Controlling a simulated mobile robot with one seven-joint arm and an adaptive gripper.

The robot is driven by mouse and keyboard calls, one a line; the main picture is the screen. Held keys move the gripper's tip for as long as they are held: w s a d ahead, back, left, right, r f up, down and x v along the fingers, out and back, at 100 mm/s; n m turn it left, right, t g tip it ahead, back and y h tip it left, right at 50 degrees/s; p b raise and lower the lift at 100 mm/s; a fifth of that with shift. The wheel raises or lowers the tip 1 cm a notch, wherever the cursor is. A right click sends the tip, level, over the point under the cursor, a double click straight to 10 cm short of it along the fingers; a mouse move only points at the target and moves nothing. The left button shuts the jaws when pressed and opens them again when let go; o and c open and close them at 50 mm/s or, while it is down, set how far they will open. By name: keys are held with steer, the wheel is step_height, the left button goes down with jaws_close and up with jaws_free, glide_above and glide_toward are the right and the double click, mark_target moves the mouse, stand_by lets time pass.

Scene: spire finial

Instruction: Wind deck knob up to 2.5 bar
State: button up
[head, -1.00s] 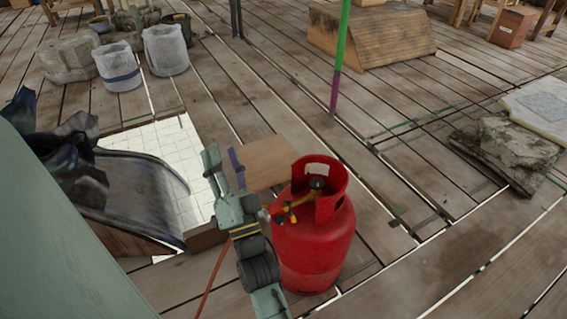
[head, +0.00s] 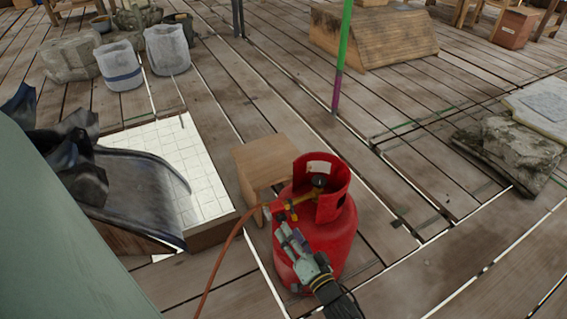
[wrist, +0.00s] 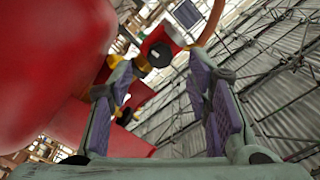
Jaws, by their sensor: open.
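A red gas cylinder (head: 334,231) stands upright on the deck, its collar open toward the left. A yellow regulator (head: 293,203) and a dark round gauge (head: 319,182) sit at its collar. A red knob-like part with a dark end face (wrist: 160,48) shows beyond the fingers in the wrist view; I cannot tell for sure that it is the deck knob. My gripper (head: 284,232) is in front of the cylinder, just below the regulator. In the wrist view its purple-padded fingers (wrist: 163,85) are apart with nothing held. The gauge reading is too small to tell.
An orange hose (head: 217,268) runs from the regulator down to the front. A wooden box (head: 264,158) stands close behind the cylinder. A black chute (head: 140,186) and white tiled panel (head: 203,172) lie left. Planks right of the cylinder are mostly clear.

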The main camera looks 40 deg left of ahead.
mark_target(283, 221)
steer(key=x, duration=0.5)
steer(key=shift+a, duration=0.1)
steer(key=shift+c, duration=0.6)
jaws_close()
